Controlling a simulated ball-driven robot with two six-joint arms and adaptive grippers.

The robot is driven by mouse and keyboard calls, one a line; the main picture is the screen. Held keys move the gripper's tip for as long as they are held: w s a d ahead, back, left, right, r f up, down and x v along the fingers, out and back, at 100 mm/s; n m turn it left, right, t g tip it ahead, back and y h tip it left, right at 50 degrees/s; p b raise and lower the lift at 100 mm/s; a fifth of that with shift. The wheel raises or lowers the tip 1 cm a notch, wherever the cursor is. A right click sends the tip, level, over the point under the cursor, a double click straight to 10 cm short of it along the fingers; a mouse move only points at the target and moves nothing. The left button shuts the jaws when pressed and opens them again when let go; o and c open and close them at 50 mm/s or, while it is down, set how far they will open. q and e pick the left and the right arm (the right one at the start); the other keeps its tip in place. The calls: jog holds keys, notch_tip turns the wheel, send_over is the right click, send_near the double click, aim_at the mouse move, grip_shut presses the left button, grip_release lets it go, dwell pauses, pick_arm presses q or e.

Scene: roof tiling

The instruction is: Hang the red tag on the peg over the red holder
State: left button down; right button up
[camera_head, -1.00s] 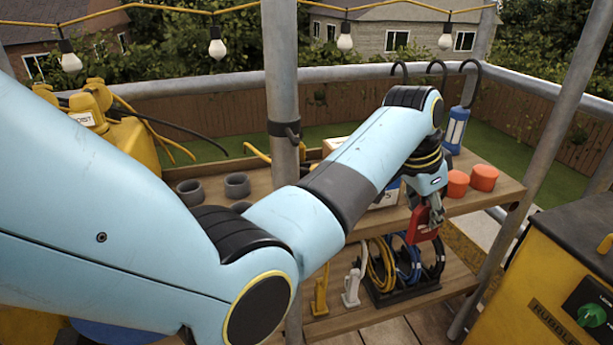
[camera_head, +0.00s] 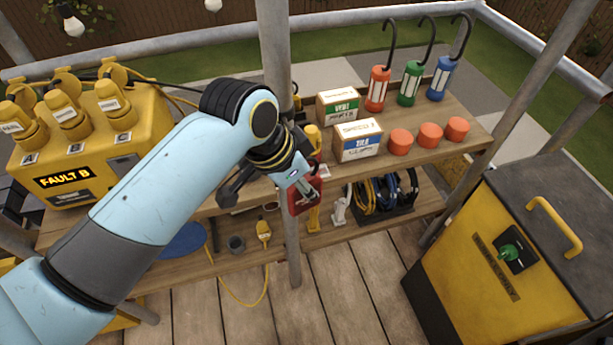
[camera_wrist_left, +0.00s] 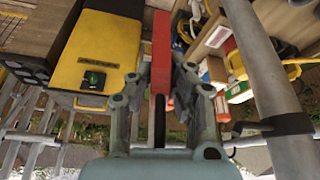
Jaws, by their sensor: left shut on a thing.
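My left gripper (camera_head: 298,188) is shut on the red tag (camera_head: 309,197) and holds it in the air beside the upright grey post, in front of the wooden shelves. In the left wrist view the red tag (camera_wrist_left: 161,48) stands upright between the two fingers of the left gripper (camera_wrist_left: 160,75). I cannot make out a peg over a red holder in these views; my arm and the post hide part of the shelf. My right gripper is not in view.
The grey post (camera_head: 277,60) stands close to the tag. The upper shelf carries two boxes (camera_head: 358,140), orange caps (camera_head: 430,135) and red, green and blue hooked lamps (camera_head: 411,83). A yellow fault box (camera_head: 85,145) is left, a yellow cabinet (camera_head: 480,245) right. Cables (camera_head: 368,195) lie below.

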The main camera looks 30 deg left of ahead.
pick_arm(q)
jog(key=w+a+f+b, duration=0.1)
jog(key=w+a, duration=0.5)
jog(key=a, duration=0.1)
jog(key=shift+w+a+f, duration=0.2)
jog(key=shift+f, duration=0.15)
dwell(0.7)
dwell(0.5)
jog(key=c, duration=1.3)
grip_release()
jog(key=shift+d, duration=0.1)
jog(key=shift+o, duration=0.6)
